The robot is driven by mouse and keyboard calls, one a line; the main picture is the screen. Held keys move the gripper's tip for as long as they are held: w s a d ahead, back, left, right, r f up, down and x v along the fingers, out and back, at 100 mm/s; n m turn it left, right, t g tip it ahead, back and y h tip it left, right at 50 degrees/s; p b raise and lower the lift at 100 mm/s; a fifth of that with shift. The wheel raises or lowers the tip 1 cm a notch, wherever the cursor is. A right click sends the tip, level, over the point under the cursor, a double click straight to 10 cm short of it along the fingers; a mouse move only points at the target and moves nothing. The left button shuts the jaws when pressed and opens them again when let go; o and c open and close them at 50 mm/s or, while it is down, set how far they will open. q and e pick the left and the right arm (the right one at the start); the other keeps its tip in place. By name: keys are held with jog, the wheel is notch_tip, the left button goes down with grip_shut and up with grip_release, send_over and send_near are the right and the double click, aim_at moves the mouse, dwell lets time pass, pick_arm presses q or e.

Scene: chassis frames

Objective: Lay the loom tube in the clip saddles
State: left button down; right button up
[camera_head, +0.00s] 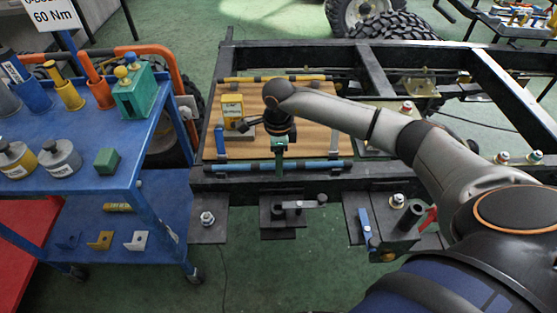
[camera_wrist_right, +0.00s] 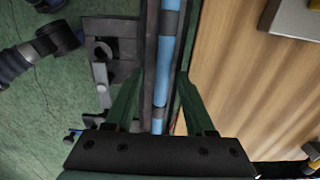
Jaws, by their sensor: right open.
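A long blue tube with dark bands (camera_head: 238,168), which looks like the loom tube, lies along the near edge of the wooden board. The tube also shows in the right wrist view (camera_wrist_right: 168,48), between dark rails. My right gripper (camera_head: 279,160) is over the middle of it, pointing down. In the wrist view its green fingers (camera_wrist_right: 160,88) stand apart, one on each side of the tube. I cannot make out the clip saddles for certain. My left gripper is not in view.
The wooden board (camera_head: 310,140) carries a yellow device (camera_head: 232,108). A yellow-and-black tube (camera_head: 252,79) lies along its far edge. Dark brackets (camera_head: 283,222) stick out from the near frame rail. A blue cart (camera_head: 75,190) with tools and pots stands left.

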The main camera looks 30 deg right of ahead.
notch_tip(320, 180, up, 12)
jog(key=s+a+f+y, duration=0.2)
jog(key=a+y, duration=0.1)
jog(key=a, duration=0.3)
jog(key=s+a+f+g+y, duration=0.1)
jog(key=a+y, duration=0.1)
jog(key=a, duration=0.4)
jog(key=s+a+f+y, duration=0.2)
jog(key=a+y, duration=0.1)
jog(key=a, duration=0.2)
jog(key=s+a+r+m+t+y, duration=0.2)
jog(key=a+r+m+t+y, duration=0.5)
jog(key=a+m+y, duration=0.45)
jog(key=w+d+f+m+t+h, duration=0.1)
jog(key=d+f+m+t+h, duration=0.45)
jog(key=m, duration=0.75)
jog(key=w+d+f+m+t+h, duration=0.1)
jog(key=d+f+m+t+h, duration=0.5)
jog(key=m, duration=0.6)
jog(key=s+d+f+m+g+h, duration=0.1)
jog(key=s+f+m+g+h, duration=0.3)
jog(key=s+f+m+g, duration=0.4)
jog(key=s+f, duration=0.5)
jog(key=shift+s+d+f+m+h, duration=0.15)
jog(key=shift+d+f+m+h, duration=0.1)
jog(key=shift+m+h, duration=0.15)
jog(key=shift+g, duration=0.25)
